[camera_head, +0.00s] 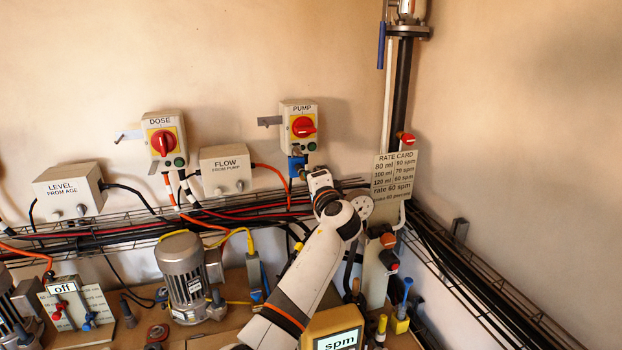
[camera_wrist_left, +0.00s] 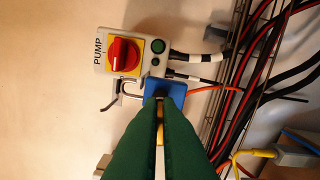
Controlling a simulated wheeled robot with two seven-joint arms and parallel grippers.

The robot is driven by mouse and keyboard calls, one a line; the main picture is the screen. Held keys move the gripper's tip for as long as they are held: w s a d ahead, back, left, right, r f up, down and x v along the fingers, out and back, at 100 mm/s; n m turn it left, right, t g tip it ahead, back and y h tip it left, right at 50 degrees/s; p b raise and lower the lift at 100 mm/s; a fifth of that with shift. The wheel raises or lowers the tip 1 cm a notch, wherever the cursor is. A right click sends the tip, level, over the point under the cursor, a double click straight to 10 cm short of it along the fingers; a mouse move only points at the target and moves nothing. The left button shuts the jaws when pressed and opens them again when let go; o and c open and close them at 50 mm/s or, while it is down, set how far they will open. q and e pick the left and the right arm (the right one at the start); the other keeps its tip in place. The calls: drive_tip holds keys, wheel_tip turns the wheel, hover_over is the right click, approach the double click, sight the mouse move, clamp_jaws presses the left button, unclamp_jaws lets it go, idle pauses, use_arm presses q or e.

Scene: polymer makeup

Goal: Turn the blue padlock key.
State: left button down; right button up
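The blue padlock (camera_head: 297,163) hangs below the PUMP switch box (camera_head: 299,124) on the back wall. The left wrist view shows the padlock (camera_wrist_left: 179,91) on a metal hasp (camera_wrist_left: 128,92) beside the red PUMP knob (camera_wrist_left: 124,54). My left gripper (camera_wrist_left: 159,99) has its green fingers at the padlock face, close together with a narrow gap between them. The key is largely hidden by the fingertips, so I cannot tell whether they grip it. In the head view my left arm covers the gripper. My right gripper is not in view.
A DOSE switch box (camera_head: 163,138) and FLOW box (camera_head: 225,170) are to the left. Cables and a wire tray (camera_head: 110,228) run below. A rate card (camera_head: 393,175) and pipework stand close to the right of my arm. A motor (camera_head: 185,278) stands on the bench.

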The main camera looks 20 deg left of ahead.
use_arm(q)
drive_tip(key=shift+a+r, duration=0.1)
idle(0.3)
drive_tip(key=c, duration=1.6)
unclamp_jaws()
drive_tip(key=shift+w+a, duration=0.1)
drive_tip(key=shift+f, duration=0.2)
drive_tip(key=b+v, duration=0.4)
drive_tip(key=v, duration=0.8)
